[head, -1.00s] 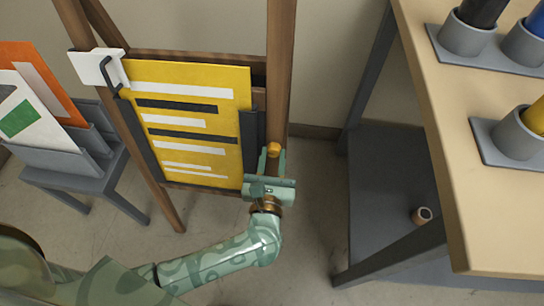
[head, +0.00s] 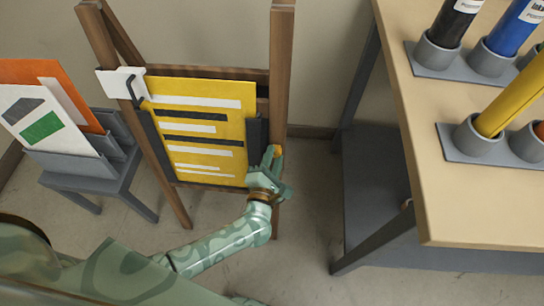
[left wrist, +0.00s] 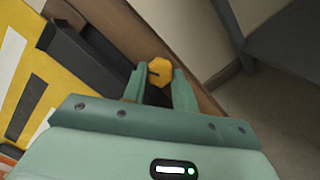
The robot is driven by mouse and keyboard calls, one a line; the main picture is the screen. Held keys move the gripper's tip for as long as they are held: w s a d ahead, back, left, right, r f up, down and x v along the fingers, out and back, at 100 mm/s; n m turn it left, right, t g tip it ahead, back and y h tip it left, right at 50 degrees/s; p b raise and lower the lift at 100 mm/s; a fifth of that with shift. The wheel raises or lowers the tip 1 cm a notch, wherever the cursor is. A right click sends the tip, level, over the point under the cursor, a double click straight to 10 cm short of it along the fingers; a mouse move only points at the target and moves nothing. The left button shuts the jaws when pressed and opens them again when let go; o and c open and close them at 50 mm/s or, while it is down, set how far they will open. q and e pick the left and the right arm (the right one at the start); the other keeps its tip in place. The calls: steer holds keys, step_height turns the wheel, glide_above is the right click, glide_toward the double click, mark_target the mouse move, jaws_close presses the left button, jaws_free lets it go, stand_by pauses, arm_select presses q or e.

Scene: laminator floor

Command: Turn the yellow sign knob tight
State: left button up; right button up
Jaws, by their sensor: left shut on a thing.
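The yellow sign (head: 200,130) with white and dark bars stands on a wooden easel (head: 281,70), held between dark side clamps. An orange-yellow knob (head: 279,150) sits on the right easel leg, beside the sign's right clamp. My left gripper (head: 273,162) is shut on the knob, its jaws turned at a slant. In the left wrist view the knob (left wrist: 160,70) shows between the two green fingers, with a small dark notch in its face. The fingers hide part of the knob. My right gripper is not in view.
A white bracket with a dark hook (head: 124,84) is on the left easel leg. A grey rack (head: 85,170) with panels stands left. At right, a workbench (head: 415,190) carries colored rolls in grey holders. Floor shows between easel and bench.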

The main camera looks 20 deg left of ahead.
arm_select(q)
steer(key=m+p, duration=0.1)
steer(key=m, duration=0.1)
steer(key=shift+s+r+m+p, duration=0.1)
steer(key=shift+r+m+p, duration=0.05)
steer(key=shift+m+p, duration=0.25)
steer(key=shift+m+g+h+p, duration=0.3)
steer(key=shift+m+p, duration=0.4)
steer(key=shift+m, duration=0.5)
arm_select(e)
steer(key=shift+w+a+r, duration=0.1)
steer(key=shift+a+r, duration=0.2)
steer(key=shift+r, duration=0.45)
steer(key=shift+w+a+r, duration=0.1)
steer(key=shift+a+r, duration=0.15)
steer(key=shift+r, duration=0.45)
arm_select(q)
steer(key=shift+f, duration=0.2)
steer(key=o, duration=0.7)
steer(key=shift+r, duration=0.1)
